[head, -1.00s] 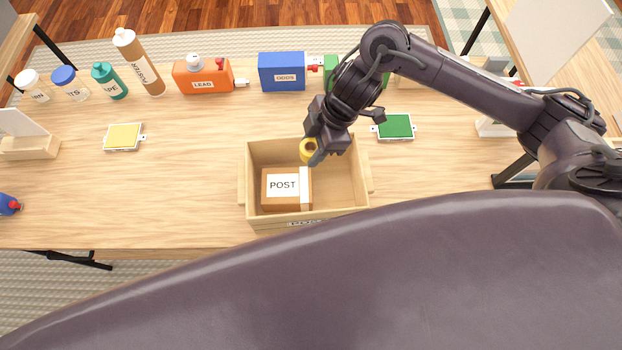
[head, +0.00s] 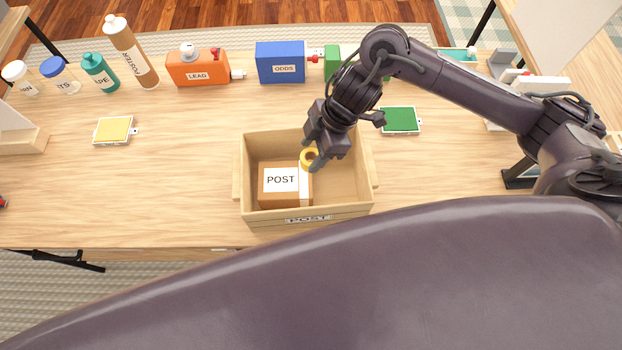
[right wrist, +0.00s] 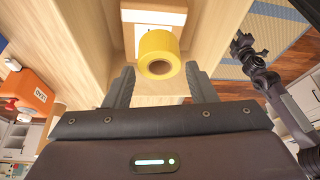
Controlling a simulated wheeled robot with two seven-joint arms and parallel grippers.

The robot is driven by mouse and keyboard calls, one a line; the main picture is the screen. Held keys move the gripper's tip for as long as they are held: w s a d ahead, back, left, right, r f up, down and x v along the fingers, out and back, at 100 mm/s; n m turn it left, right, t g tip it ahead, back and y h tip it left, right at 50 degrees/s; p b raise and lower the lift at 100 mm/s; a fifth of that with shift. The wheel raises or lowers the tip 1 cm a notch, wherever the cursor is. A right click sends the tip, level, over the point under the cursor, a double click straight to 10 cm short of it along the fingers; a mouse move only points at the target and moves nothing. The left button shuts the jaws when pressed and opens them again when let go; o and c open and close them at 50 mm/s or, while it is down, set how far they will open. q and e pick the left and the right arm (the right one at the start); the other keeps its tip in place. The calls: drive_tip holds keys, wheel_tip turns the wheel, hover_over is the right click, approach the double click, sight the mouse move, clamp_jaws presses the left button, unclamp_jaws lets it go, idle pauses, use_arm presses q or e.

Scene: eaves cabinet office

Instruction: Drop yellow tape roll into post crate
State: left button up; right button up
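The yellow tape roll (head: 309,158) is inside the outline of the wooden post crate (head: 353,212), beside the right edge of the brown box labelled POST (head: 281,180). In the right wrist view the roll (right wrist: 158,53) lies just beyond my fingertips, with a gap to each finger. I cannot tell whether it rests on the box or is still above the crate floor. My right gripper (head: 314,152) is open, low over the crate, fingers pointing down. It also shows in the right wrist view (right wrist: 160,82).
A yellow pad (head: 114,130) lies left of the crate and a green pad (head: 401,120) to its right. Bottles, an orange LEAD container (head: 198,68) and a blue ODDS box (head: 281,63) stand along the back.

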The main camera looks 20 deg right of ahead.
drive_tip(key=o, duration=0.3)
drive_tip(key=shift+r, duration=0.1)
drive_tip(key=v, duration=0.7)
drive_tip(key=shift+d+r, duration=0.15)
drive_tip(key=shift+r, duration=0.15)
